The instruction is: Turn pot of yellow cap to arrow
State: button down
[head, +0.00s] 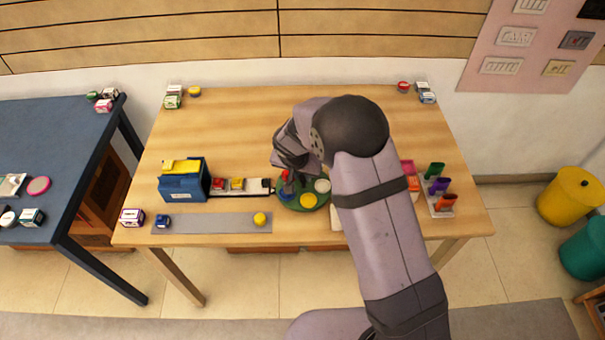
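A round green turntable (303,204) sits on the wooden table with several round pots on it. The yellow-capped pot (308,201) is at its front right. A white-capped pot (322,185) is at the right and a blue one (289,194) at the left front. A small red part (286,178) shows under my gripper (286,168), which is over the turntable's back left. A small dark mark, possibly the arrow (267,186), is at the turntable's left edge, at the end of a pale strip. My gripper's fingertips are too small and dark to read, and my arm hides the turntable's right side.
A blue box (184,184) with a yellow top stands left, beside red and yellow blocks (229,184). A grey strip (212,223) in front holds a yellow ball-like piece (260,219) and a blue block. A rack of coloured pieces (439,190) is right of my arm.

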jog(key=shift+f+m+b, duration=0.15)
jog(key=shift+m+b, duration=0.35)
jog(key=shift+b, duration=0.55)
jog(key=shift+a+b, duration=0.1)
jog(key=shift+b, duration=0.3)
jog(key=m+h+b, duration=0.1)
jog(key=m+b, duration=0.1)
jog(key=b, duration=0.1)
jog(key=shift+w+a+m+g+b, duration=0.1)
jog(key=shift+m+g+b, duration=0.2)
jog(key=shift+b, duration=0.1)
jog(key=shift+m+g+h+b, duration=0.3)
jog(key=shift+m+h+b, duration=0.2)
jog(key=shift+m+b, duration=0.65)
jog(key=shift+w+a+m+g+h+b, duration=0.15)
jog(key=shift+m+g+h+b, duration=0.2)
jog(key=shift+m, duration=0.9)
jog(key=shift+w+r+m+g+h+p, duration=0.15)
jog(key=shift+m+g+p, duration=0.35)
jog(key=shift+m, duration=0.8)
jog(key=shift+w+r+m+g+h+p, duration=0.1)
jog(key=shift+m+g+p, duration=0.35)
jog(key=shift+m, duration=0.85)
jog(key=shift+w+m+g+p, duration=0.15)
jog(key=shift+m+g+p, duration=0.35)
jog(key=shift+m+p, duration=0.6)
jog(key=shift+w+m+g+p, duration=0.1)
jog(key=shift+m+g+p, duration=0.4)
jog(key=shift+m+p, duration=0.6)
jog(key=shift+m, duration=0.5)
